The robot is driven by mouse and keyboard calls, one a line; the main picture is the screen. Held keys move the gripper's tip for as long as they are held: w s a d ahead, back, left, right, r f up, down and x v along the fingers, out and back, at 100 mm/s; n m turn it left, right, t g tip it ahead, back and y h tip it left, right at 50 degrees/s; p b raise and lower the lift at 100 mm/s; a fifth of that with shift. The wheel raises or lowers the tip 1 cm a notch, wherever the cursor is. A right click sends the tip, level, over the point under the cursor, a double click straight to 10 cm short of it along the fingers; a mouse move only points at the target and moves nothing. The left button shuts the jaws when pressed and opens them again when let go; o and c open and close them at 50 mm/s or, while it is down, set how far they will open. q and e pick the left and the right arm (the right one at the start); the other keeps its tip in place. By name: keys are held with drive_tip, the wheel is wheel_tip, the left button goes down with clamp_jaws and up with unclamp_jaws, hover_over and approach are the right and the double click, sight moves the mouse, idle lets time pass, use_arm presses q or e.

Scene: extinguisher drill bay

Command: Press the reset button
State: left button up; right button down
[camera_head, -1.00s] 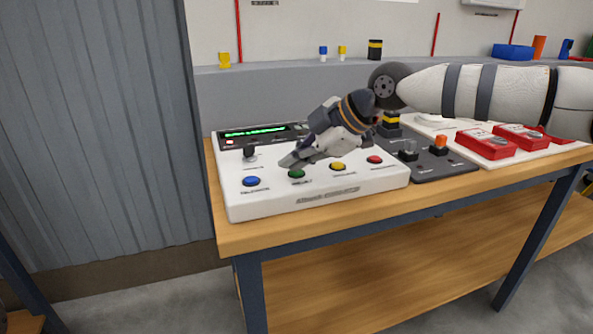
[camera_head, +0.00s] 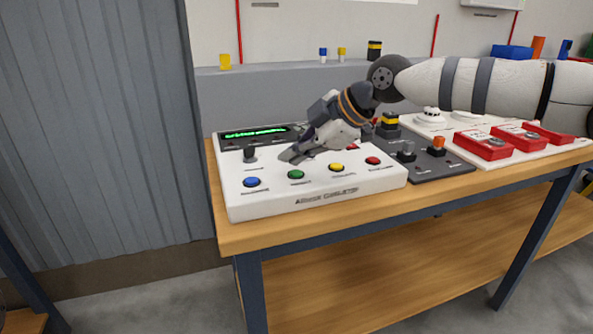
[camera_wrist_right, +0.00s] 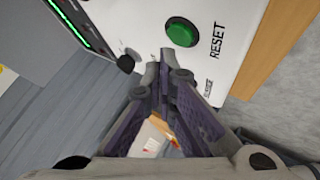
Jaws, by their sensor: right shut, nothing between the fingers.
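The green button (camera_head: 296,174) sits on the front of the white alarm console (camera_head: 370,183), between a blue and a yellow button. In the right wrist view the green button (camera_wrist_right: 182,32) has the label RESET beside it. My right gripper (camera_head: 287,156) is shut and empty, held over the console just behind the green button. In the wrist view its fingertips (camera_wrist_right: 158,68) are close together, with the button ahead and to their right, apart from it in the picture. The fingertips' height above the console is hard to tell. My left gripper is not in view.
The blue button (camera_head: 252,182), yellow button (camera_head: 336,167) and red button (camera_head: 372,160) are near. A black knob (camera_head: 250,154) and a green-lit display (camera_head: 255,133) lie behind. To the right are a dark switch panel (camera_head: 440,167) and red boxes (camera_head: 484,145).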

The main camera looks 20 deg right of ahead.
sight(295, 174)
drive_tip(key=shift+f, duration=0.15)
drive_tip(key=shift+r+p, duration=0.6)
drive_tip(key=shift+r, duration=2)
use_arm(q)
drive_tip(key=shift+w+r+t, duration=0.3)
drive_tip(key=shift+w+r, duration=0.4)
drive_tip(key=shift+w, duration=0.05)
use_arm(e)
drive_tip(key=shift+f, duration=0.1)
